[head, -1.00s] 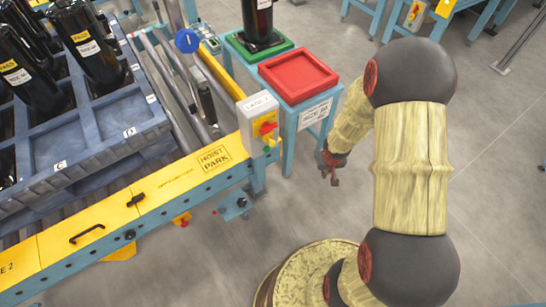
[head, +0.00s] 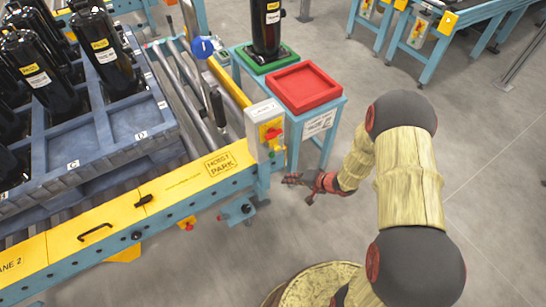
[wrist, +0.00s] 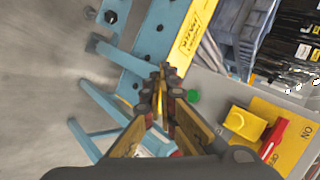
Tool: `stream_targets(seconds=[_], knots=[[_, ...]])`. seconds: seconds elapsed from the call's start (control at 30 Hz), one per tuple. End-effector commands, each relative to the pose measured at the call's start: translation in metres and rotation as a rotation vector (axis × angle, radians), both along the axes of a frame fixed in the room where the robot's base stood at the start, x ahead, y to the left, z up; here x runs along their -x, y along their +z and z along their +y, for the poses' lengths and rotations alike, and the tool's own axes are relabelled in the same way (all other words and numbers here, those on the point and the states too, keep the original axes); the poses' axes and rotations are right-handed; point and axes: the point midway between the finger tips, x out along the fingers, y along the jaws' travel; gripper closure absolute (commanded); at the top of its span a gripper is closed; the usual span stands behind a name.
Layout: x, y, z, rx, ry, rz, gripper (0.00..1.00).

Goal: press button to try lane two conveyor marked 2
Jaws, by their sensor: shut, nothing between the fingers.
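A pale control box (head: 264,130) stands at the right end of the yellow conveyor rail. Its front carries a red switch on a yellow plate (head: 270,131) and small buttons below. In the wrist view the red handle (wrist: 273,137) shows with ON and OFF lettering, and a green button (wrist: 193,95) sits beside it. I cannot read a 2 on any button. My gripper (head: 290,179) is shut and empty, in front of and below the box, apart from it. In the wrist view its fingertips (wrist: 163,72) meet left of the green button.
The yellow rail (head: 110,222) has partly visible lane 2 lettering at lower left. A blue crate (head: 90,160) holds black cylinders.

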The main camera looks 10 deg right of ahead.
Motion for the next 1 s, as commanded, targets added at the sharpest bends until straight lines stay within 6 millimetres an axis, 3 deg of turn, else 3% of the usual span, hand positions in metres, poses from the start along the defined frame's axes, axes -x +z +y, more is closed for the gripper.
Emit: stream_targets(seconds=[0.27,1.0], knots=[[-0.005,-0.001,0.001,0.002,0.000,-0.001,1.00],[-0.080,0.001,0.026,0.003,0.001,0.000,1.00]])
